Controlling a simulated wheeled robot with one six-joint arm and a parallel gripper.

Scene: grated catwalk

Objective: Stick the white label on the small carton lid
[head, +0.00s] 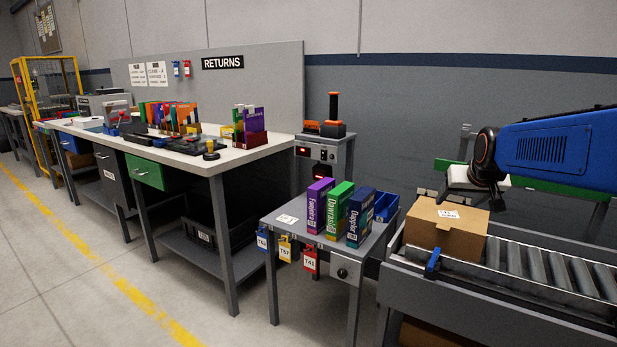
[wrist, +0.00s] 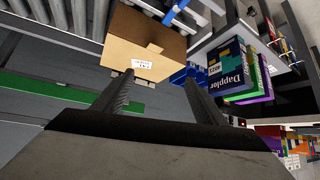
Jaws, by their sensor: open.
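The small brown carton (head: 437,238) sits on the roller conveyor, and it also shows at the top of the wrist view (wrist: 146,28). The white label (head: 449,214), with dark print, lies on the carton's lid; in the wrist view the label (wrist: 141,64) is near the lid's edge. I cannot tell whether it lies fully flat. My gripper (head: 496,201) is beyond and right of the label in the head view.
A grey side table (head: 277,235) left of the conveyor holds several upright boxes, a blue bin (head: 386,207) and a white card (head: 287,219). Bare rollers (head: 545,265) lie right of the carton. A green rail (head: 520,184) runs behind. Tags hang from the table front.

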